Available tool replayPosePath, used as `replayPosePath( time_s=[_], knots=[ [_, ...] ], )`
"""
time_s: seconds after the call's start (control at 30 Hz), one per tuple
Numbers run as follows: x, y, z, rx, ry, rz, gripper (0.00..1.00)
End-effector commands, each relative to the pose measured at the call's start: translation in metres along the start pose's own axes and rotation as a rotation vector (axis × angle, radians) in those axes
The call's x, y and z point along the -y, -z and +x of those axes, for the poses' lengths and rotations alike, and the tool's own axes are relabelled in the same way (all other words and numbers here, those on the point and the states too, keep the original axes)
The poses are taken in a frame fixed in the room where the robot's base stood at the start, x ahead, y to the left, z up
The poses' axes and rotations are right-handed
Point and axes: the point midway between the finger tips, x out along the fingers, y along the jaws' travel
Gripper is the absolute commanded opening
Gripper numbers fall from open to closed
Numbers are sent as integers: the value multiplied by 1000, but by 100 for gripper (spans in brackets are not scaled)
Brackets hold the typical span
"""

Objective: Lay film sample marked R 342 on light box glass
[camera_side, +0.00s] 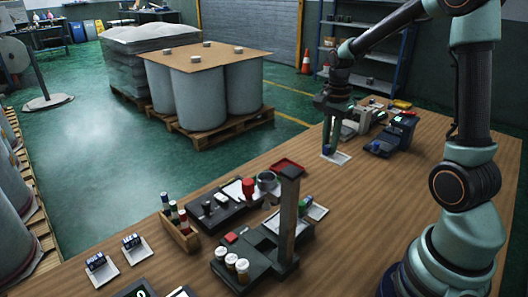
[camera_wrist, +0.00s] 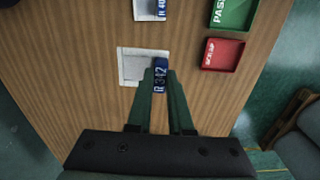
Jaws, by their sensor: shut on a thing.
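The film sample marked R 342 is a pale square sheet (camera_wrist: 133,66) with a blue tag (camera_wrist: 160,76) at its right side. My gripper (camera_wrist: 160,84) is shut on the blue tag, whose white lettering reads R 342 in the wrist view. In the side view my gripper (camera_side: 330,145) points down at the far part of the table, with the blue tag and pale sheet (camera_side: 341,158) at its tips. I cannot tell whether the sheet touches the table. I cannot tell for sure which surface is the light box glass.
Another tagged sheet (camera_wrist: 141,10) is cut off at the top of the wrist view. A green PASS tray (camera_wrist: 232,14) and a red tray (camera_wrist: 222,54) lie to the right. Two tagged sheets (camera_side: 107,275) (camera_side: 138,254) lie front left. A dark upright post (camera_side: 289,215) rises mid-table.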

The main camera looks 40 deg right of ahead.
Motion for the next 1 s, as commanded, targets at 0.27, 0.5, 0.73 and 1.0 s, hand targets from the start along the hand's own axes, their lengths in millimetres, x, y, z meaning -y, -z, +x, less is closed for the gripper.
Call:
replayPosePath(
  time_s=[0.27,0.5,0.73,1.0],
  knots=[
    [1,0,-50,-1,2,0,0],
    [20,-10,-57,1,-3,-8,0],
    [84,-56,-33,2,-6,-24,0],
    [148,-134,10,1,-5,-37,0]
  ],
)
